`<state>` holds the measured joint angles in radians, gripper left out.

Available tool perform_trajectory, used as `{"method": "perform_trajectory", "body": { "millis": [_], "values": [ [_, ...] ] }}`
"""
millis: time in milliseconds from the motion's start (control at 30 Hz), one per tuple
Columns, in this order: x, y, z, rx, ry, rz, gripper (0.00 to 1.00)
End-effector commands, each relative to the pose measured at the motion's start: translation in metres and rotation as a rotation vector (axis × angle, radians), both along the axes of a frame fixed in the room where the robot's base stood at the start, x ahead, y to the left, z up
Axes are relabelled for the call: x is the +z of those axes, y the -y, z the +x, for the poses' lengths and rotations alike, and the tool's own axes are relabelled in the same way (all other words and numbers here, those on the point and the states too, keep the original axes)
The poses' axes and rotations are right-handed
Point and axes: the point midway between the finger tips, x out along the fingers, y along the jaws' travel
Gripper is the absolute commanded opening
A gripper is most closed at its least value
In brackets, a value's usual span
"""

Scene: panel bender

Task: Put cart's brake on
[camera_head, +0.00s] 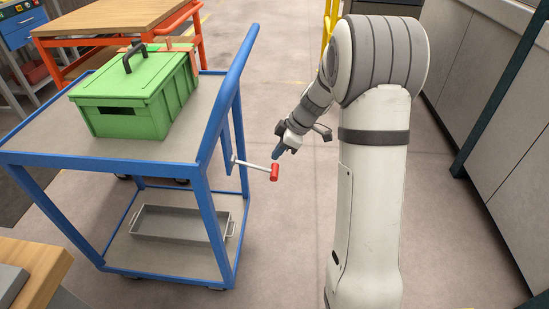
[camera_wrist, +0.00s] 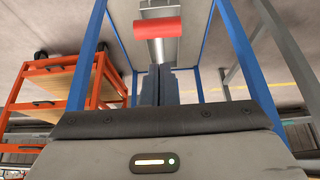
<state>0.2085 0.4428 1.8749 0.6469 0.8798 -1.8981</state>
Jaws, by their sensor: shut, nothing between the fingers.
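The blue cart (camera_head: 120,158) stands left of my arm, with a grey top and a lower shelf. Its brake lever is a metal rod with a red grip (camera_head: 275,172), sticking out to the right from the cart's right side. The red grip (camera_wrist: 157,27) also shows at the top of the wrist view, with the rod behind it. My gripper (camera_head: 278,153) is shut and empty, close beside the red grip in the head view. In the wrist view its fingers (camera_wrist: 159,84) lie just below the grip in the picture. I cannot tell whether they touch the lever.
A green box (camera_head: 135,95) with a black handle sits on the cart's top, and a grey tray (camera_head: 180,222) on its lower shelf. An orange-framed wooden table (camera_head: 110,16) stands behind. Grey cabinets (camera_head: 500,130) line the right. Floor between is clear.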

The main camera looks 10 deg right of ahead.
Motion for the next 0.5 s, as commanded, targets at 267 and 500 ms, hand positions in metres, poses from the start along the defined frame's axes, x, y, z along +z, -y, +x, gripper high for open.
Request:
{"method": "perform_trajectory", "body": {
  "millis": [267,500],
  "values": [
    [-0.030,0.006,-0.002,0.001,0.000,-0.006,0.00],
    [-0.048,0.008,-0.002,0.002,-0.001,-0.006,0.00]
  ]
}}
